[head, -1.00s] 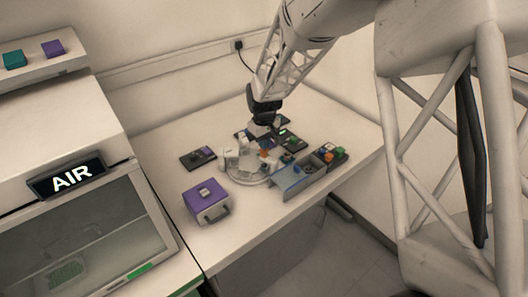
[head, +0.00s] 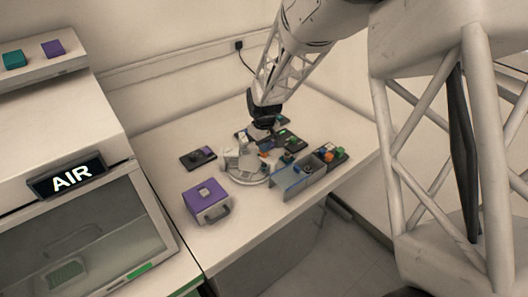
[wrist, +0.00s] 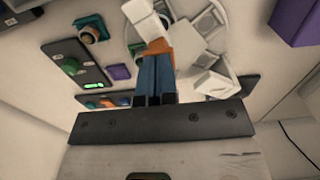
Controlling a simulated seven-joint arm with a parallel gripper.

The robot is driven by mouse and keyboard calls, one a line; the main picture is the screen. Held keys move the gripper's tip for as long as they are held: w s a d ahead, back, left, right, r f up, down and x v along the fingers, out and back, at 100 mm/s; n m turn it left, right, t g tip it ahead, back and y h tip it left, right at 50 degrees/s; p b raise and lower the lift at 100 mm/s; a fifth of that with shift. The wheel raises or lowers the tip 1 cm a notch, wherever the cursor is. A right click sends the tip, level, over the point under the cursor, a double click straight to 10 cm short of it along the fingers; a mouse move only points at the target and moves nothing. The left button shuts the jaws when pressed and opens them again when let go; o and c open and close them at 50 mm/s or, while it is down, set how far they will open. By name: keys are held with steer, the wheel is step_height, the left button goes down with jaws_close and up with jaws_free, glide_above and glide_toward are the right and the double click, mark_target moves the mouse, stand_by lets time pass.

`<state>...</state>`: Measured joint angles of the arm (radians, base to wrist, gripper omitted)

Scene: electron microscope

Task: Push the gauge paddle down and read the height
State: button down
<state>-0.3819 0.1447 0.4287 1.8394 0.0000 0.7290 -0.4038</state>
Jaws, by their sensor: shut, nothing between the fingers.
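In the wrist view, the two blue fingers of my gripper (wrist: 154,70) are side by side and closed. An orange piece (wrist: 155,47) and a white block (wrist: 145,18) show just past their tips; I cannot tell whether the fingers touch them. A dark panel with a green lit readout (wrist: 80,68) lies to the left; it also shows in the head view (head: 291,141), but the readout is too small to read. I cannot tell which part is the gauge paddle. In the head view, my gripper (head: 262,136) is low over the round light-grey platform (head: 248,180).
A purple case (head: 206,206) with a handle stands at the front left. A dark pad (head: 199,159) lies behind it. A grey tray (head: 296,186) and a block rack (head: 329,154) are at the right. The table's back left is clear. The AIR cabinet (head: 80,205) borders the left.

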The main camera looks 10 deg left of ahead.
steer(key=shift+f, duration=0.65)
steer(key=shift+r, duration=0.1)
stand_by(0.7)
steer(key=shift+r, duration=3.45)
